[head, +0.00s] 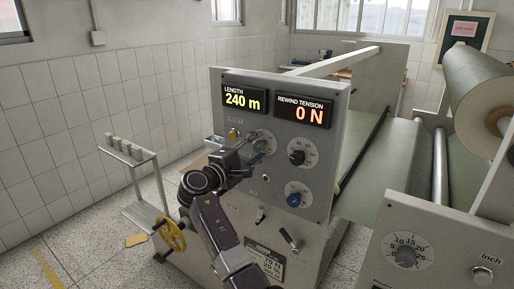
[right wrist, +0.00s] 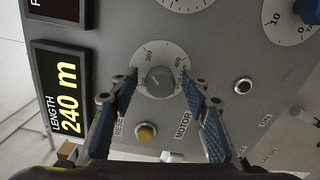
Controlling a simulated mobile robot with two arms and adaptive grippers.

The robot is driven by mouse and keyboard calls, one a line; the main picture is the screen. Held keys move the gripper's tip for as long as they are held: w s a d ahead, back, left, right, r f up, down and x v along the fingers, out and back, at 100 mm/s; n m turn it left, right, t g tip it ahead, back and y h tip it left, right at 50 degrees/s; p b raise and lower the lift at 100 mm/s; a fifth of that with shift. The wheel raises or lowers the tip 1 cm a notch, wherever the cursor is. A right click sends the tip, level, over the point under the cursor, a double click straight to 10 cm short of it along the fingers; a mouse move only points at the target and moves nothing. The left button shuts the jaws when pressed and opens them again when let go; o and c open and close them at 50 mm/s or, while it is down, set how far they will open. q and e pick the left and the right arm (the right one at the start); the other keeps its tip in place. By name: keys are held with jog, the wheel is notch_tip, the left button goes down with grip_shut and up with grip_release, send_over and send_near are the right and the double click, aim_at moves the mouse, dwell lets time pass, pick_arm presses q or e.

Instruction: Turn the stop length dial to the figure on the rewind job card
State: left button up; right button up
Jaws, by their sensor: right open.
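The round dial (right wrist: 160,82) with a grey knob and marks including 300 and 400 faces my right wrist camera. It also shows in the head view (head: 263,141), partly hidden by my arm. My right gripper (right wrist: 160,74) is open, with its blue-padded fingers on either side of the dial; contact with the knob cannot be told. The gripper also shows in the head view (head: 256,158). The length display (head: 243,99) reads 240 m. A card or label (head: 264,262) low on the machine shows figures in N, partly hidden. My left gripper is not in view.
The rewind tension display (head: 303,111) reads 0 N. A black knob (head: 297,157), a blue knob (head: 294,200) and a yellow button (right wrist: 146,132) are near the dial. A notice board (head: 465,32) with a small unreadable card hangs at the back right.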

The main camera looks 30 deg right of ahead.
jog(key=v, duration=1.2)
